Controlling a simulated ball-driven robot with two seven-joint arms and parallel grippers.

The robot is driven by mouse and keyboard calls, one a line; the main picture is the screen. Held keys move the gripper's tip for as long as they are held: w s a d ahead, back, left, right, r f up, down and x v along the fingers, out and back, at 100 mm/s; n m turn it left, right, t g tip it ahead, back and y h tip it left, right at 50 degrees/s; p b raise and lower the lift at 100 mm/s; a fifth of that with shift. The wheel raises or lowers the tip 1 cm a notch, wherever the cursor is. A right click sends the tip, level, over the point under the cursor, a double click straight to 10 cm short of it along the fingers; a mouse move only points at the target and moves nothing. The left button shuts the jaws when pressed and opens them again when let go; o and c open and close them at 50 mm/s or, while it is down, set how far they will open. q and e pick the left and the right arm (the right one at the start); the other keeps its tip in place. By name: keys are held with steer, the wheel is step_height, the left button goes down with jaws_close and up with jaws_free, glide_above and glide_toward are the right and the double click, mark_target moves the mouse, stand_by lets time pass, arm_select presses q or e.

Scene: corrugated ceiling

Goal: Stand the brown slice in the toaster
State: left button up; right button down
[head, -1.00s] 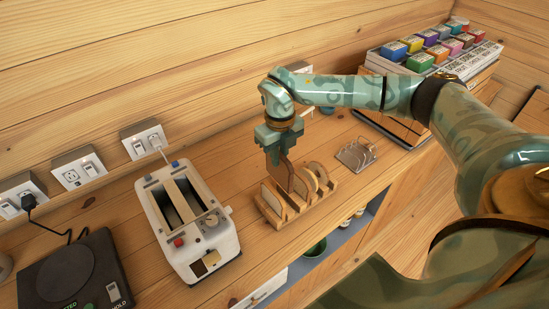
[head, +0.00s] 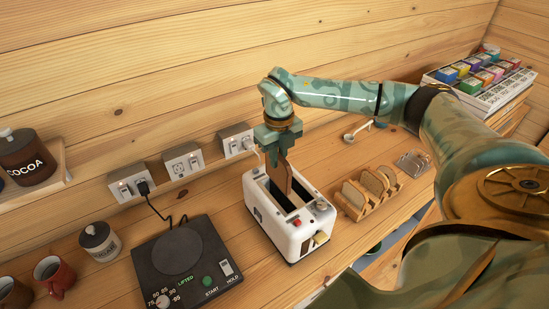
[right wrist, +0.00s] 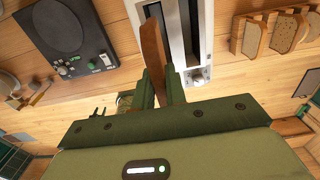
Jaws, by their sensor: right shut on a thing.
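The brown slice (head: 279,179) is upright, held by my right gripper (head: 278,150) over the white toaster (head: 291,238). In the head view its lower part overlaps the toaster's slotted top; whether its lower edge is inside a slot I cannot tell. In the right wrist view the fingers (right wrist: 158,88) are shut on the brown slice (right wrist: 153,52), which lines up roughly with the left slot of the toaster (right wrist: 208,50). The other slot looks dark and empty. My left gripper is not in view.
A wooden rack (head: 356,214) with several paler slices stands right of the toaster. Mugs (head: 50,273) and a jar (head: 99,242) stand farther left.

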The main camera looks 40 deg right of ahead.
mark_target(278, 177)
steer(key=shift+f, duration=0.25)
steer(key=shift+f+b, duration=0.25)
steer(key=shift+b, duration=0.15)
step_height(278, 177, down, 4)
steer(key=b, duration=0.4)
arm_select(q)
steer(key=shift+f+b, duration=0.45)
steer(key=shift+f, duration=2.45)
arm_select(e)
steer(key=shift+f, duration=1.35)
steer(key=c, duration=1.3)
jaws_free()
steer(key=shift+c, duration=0.2)
arm_select(q)
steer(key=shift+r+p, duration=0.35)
steer(key=shift+p, duration=0.05)
arm_select(e)
step_height(278, 177, up, 16)
steer(key=shift+r, duration=0.15)
